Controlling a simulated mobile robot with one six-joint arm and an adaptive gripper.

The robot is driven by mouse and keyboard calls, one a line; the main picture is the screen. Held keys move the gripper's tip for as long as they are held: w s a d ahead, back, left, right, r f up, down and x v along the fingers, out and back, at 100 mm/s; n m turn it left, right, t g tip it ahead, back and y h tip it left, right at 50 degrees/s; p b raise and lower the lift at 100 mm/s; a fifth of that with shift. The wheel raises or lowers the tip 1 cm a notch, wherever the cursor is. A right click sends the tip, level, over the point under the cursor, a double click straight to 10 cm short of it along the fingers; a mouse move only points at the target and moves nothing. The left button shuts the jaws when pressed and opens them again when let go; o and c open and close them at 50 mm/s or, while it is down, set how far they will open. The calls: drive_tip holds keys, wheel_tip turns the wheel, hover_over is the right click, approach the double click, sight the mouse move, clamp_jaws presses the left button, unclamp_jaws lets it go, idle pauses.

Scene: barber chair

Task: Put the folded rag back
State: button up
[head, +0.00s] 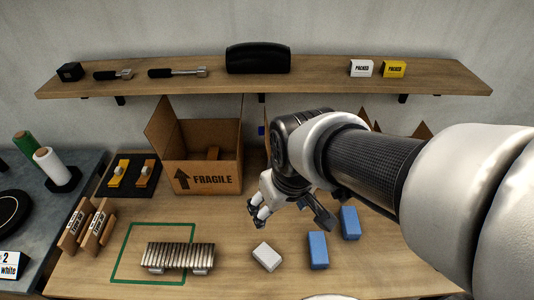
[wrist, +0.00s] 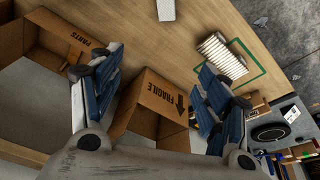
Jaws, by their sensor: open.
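My gripper (head: 288,214) is open above the table, right of the FRAGILE box; its spread fingers also show in the wrist view (wrist: 160,75), with nothing between them. A small white folded-looking block (head: 267,257) lies on the table below and in front of the gripper; part of it shows at the top of the wrist view (wrist: 166,9). Two blue blocks (head: 318,250) (head: 350,222) lie to its right. I cannot tell which of these is the folded rag.
The open FRAGILE box (head: 208,178) stands at the back. A second open box, marked PARTS (wrist: 30,45), is mostly behind my arm in the head view. A black tray (head: 128,188) with yellow and orange pieces stands left. A wooden shelf (head: 320,77) runs above.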

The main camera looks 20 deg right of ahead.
drive_tip(key=s+r+m+t, duration=0.1)
drive_tip(key=s+r, duration=0.4)
drive_tip(key=s, duration=0.3)
drive_tip(key=shift+r+m, duration=0.2)
drive_tip(key=shift+m, duration=0.1)
